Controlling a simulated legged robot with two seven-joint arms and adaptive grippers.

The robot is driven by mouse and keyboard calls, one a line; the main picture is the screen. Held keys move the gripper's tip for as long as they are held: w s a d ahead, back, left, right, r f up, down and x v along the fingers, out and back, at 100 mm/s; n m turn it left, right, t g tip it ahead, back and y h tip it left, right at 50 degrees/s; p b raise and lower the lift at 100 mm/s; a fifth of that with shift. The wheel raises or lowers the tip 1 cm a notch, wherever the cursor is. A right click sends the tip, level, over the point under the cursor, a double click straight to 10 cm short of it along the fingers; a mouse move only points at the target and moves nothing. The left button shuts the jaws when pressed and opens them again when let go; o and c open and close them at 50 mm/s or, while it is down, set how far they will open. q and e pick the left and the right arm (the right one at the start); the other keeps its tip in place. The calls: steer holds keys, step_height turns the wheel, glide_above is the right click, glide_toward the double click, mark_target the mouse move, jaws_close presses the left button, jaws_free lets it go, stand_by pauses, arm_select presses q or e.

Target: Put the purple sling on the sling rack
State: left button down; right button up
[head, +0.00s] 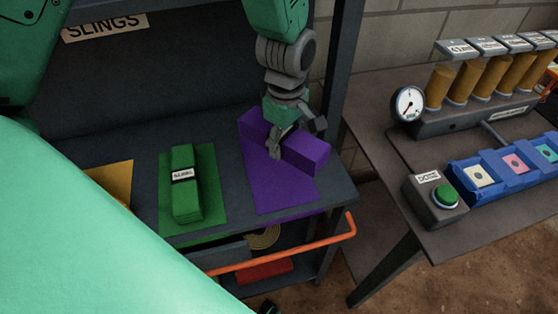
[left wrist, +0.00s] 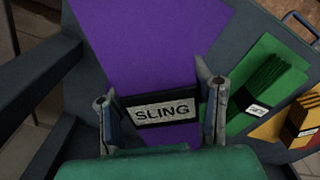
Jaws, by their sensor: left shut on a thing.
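The purple sling (head: 307,152) is a block-like bundle at the right end of the rack shelf, set crosswise over a purple mat (head: 285,197). My left gripper (head: 278,146) reaches down from above and is shut on its middle. In the left wrist view the sling's label (left wrist: 162,111) shows between the fingers. I cannot tell whether the sling touches the mat. The sling rack (head: 110,120) is dark grey with a "SLINGS" sign (head: 105,27). My right gripper is not in view.
A green sling (head: 182,185) lies on a green mat (head: 215,213) left of the purple mat. A yellow mat (head: 117,182) is further left. An orange bar (head: 300,250) runs along the rack's front. A bench with a gauge (head: 408,103) and green button (head: 446,196) stands right.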

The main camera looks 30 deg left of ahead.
mark_target(283, 176)
arm_select(q)
steer(key=a+f+n, duration=0.1)
steer(key=f, duration=0.1)
steer(key=shift+s+a+f+n, duration=0.15)
steer(key=shift+a+f+n, duration=0.15)
steer(key=shift+a+n, duration=0.1)
steer(key=f, duration=0.2)
steer(key=d+f, duration=0.1)
steer(key=shift+f+b, duration=0.3)
steer(key=shift+f, duration=0.05)
steer(key=shift+d+f, duration=0.35)
steer(key=shift+f, duration=0.1)
steer(key=f, duration=0.3)
steer(key=shift+a, duration=0.6)
steer(key=c, duration=0.7)
jaws_free()
steer(key=shift+f, duration=0.1)
steer(key=shift+c, duration=0.2)
steer(key=shift+d+r, duration=0.2)
steer(key=shift+d, duration=0.2)
steer(key=shift+r, duration=0.3)
steer(key=r, duration=1)
steer(key=shift+a+r+p, duration=0.15)
steer(key=shift+a+p, duration=0.1)
steer(key=shift+p, duration=0.15)
steer(key=shift+d+r, duration=0.25)
steer(key=shift+r, duration=0.2)
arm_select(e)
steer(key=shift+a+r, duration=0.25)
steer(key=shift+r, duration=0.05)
